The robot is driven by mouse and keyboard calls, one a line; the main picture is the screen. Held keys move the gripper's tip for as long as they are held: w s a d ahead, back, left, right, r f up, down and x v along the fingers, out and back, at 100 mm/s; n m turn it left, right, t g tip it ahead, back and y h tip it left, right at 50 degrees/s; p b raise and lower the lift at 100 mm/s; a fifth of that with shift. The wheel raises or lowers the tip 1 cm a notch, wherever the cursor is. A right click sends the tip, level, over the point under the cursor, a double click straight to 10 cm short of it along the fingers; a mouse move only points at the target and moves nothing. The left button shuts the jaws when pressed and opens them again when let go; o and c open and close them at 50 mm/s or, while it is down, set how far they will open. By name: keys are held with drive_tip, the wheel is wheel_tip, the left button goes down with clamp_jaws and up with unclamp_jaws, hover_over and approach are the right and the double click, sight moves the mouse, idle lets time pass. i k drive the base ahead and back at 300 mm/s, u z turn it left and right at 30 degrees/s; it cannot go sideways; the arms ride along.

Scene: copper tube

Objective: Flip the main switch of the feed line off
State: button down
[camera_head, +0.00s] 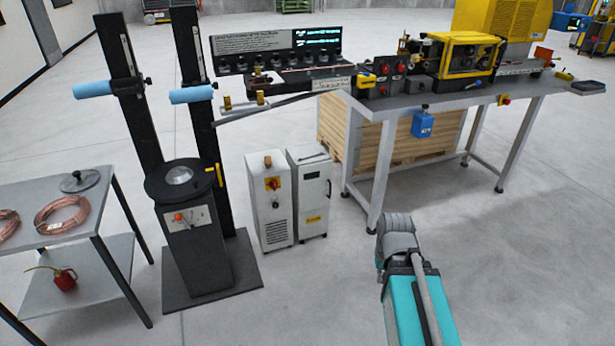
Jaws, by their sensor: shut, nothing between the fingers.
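A red rotary switch on a yellow plate (272,184) sits on the front of a white floor cabinet (268,222), left of the workbench. A second red control on yellow (504,100) is fixed at the bench's front edge, at the right. I cannot read a label on either, so which is the feed line's main switch, and its on or off position, cannot be told. A teal and grey part of my arm rises from the bottom, right of centre. My gripper is not visible.
The workbench (440,101) carries a yellow-framed machine (468,54). A second white cabinet (312,195) adjoins the first. A black pedestal (196,250) stands left, beside a side table (95,215) with copper coils. The floor in front of the cabinets is clear.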

sight(273, 183)
drive_tip(key=i, duration=1.55)
drive_tip(key=u, duration=0.8)
